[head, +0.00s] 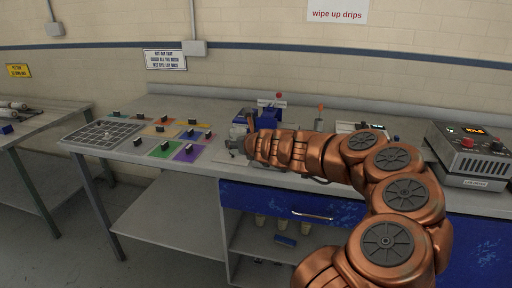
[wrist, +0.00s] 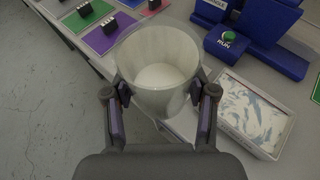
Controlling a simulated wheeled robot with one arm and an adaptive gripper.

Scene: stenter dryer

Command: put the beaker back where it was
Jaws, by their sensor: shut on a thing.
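A whitish translucent beaker (wrist: 158,75) is between the two fingers of my gripper (wrist: 162,92) in the wrist view, its open rim facing the camera. The fingers press on it from both sides. It is held over the front edge of the bench, and whether its base touches anything is hidden. I cannot make out the beaker clearly there.
Right of the beaker are a tray with blue-white marbled contents (wrist: 256,108) and a blue device with a green RUN button (wrist: 229,38). Coloured mats (head: 186,152) with black pieces lie left. Several pale cups (head: 260,220) stand on the shelf below. A control box (head: 470,150) stands right.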

